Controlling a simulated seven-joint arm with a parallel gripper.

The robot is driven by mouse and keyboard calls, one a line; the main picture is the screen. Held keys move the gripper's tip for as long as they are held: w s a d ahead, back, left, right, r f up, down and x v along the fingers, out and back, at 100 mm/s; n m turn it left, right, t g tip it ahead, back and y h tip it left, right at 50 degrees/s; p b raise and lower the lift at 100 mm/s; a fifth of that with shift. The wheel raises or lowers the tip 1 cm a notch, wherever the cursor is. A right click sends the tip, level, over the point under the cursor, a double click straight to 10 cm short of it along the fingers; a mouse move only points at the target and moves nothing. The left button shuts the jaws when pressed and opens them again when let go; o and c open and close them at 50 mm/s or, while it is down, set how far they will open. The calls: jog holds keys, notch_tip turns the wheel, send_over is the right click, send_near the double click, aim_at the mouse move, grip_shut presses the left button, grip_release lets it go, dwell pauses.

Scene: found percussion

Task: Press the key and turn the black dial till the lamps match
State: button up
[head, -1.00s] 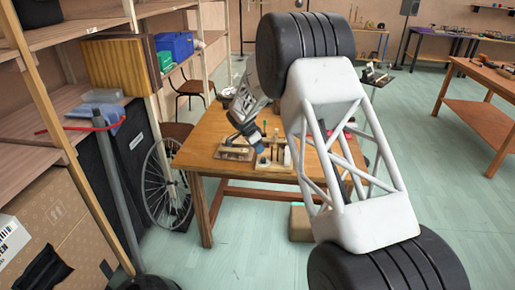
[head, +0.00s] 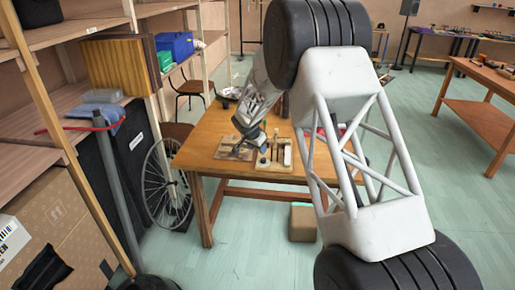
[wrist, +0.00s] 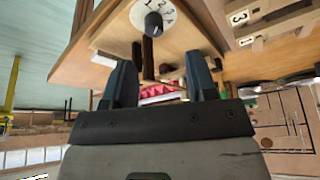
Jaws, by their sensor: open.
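The black dial (wrist: 153,22) sits on a white numbered disc at the top of the wrist view, on a light wooden board (wrist: 102,35). In the head view it seems to be the small dark spot (head: 263,161) on the board. My gripper (wrist: 161,80) is open and empty, its two dark fingers spread below the dial in the wrist picture and apart from it. In the head view my gripper (head: 238,149) is over the boards at the table's front. A dark brown bar (wrist: 148,58) shows between the fingers; I cannot tell if it is the key. I cannot make out lamps.
Wooden slats with number labels (wrist: 240,18) lie at upper right in the wrist view. A red item (wrist: 163,90) is beyond the fingers. The wooden table (head: 210,130) is bare at its left. A bicycle wheel (head: 165,185) and shelving stand left of it.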

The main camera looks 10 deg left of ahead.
aim_at(263, 158)
jog(key=shift+w, duration=0.1)
jog(key=m+g, duration=0.1)
jog(key=m, duration=0.2)
jog(key=w+m+g+h, duration=0.1)
jog(key=m, duration=0.3)
jog(key=w+a+m+g+h, duration=0.1)
jog(key=m, duration=0.2)
jog(key=shift+m+g, duration=0.3)
jog(key=shift+m, duration=0.1)
jog(key=shift+f, duration=0.1)
jog(key=shift+x, duration=3.75)
jog(key=shift+d, duration=0.15)
jog(key=c, duration=0.9)
